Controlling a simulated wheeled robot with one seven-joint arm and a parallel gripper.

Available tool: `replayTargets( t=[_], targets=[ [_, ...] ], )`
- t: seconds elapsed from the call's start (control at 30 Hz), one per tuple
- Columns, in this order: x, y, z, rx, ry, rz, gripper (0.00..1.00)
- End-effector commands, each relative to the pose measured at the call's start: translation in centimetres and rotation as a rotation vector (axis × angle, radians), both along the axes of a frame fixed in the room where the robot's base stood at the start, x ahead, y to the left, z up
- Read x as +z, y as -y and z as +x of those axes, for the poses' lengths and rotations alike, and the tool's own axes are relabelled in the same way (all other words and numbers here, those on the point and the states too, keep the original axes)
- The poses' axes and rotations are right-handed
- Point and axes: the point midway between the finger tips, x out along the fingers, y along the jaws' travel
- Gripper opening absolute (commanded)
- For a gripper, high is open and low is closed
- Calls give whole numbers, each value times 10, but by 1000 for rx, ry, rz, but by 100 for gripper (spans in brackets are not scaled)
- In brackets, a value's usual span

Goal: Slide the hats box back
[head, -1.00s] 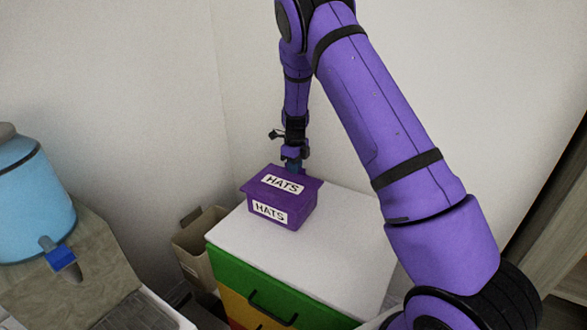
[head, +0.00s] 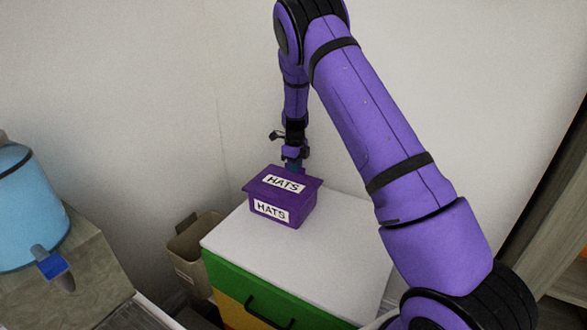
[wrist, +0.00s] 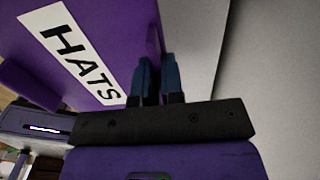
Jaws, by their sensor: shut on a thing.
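The purple hats box (head: 279,205) has a lid and white labels reading HATS on its top and front. It stands upright on the white top of a drawer cabinet (head: 330,245), at the rear left near the wall. My gripper (head: 293,165) reaches down at the box's far edge. In the wrist view the box (wrist: 120,25) fills the upper left. There my gripper's dark blue fingers (wrist: 158,78) are close together at the edge of the box, shut on it. The exact contact is partly hidden by the box.
The cabinet has green and yellow drawers (head: 260,300) with a black handle. A tan bin (head: 195,245) stands on the floor to its left. A blue dispenser (head: 30,205) sits on a counter at far left. The cabinet top in front of the box is clear.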

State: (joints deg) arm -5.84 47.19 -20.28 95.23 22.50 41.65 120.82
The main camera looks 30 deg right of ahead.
Motion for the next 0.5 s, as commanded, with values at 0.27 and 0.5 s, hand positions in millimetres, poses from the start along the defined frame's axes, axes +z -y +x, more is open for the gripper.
replayTargets(
  t=[0.27, 0.5],
  targets=[
    [0, 2, 1, 0, 0, 0, 0],
    [0, 2, 1, 0, 0, 0, 38]
  ],
)
